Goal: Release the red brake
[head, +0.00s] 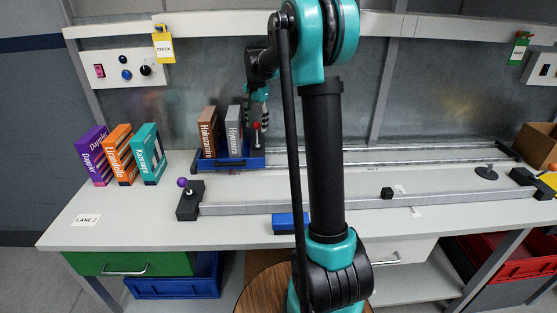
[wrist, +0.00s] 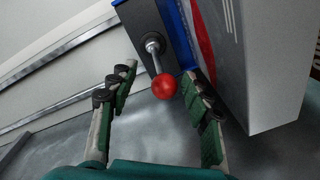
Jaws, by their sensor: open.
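The red brake is a lever with a red ball knob (wrist: 165,86) on a short metal stem and dark base. In the wrist view the knob lies between the spread fingers of my gripper (wrist: 158,95), nearer the right finger; I cannot tell whether it touches. In the head view the red knob (head: 256,125) shows small at the right end of the blue tray (head: 205,164), with my gripper (head: 257,116) right at it. The gripper is open. My arm hides part of the bench behind it.
A brown box (head: 207,132) and a grey box (head: 234,130) stand in the tray, close beside my gripper. Purple, orange and teal boxes (head: 148,153) stand to the left. A purple-knobbed lever (head: 183,183) sits at the front rail's left end. Metal rails (head: 290,207) run along the bench.

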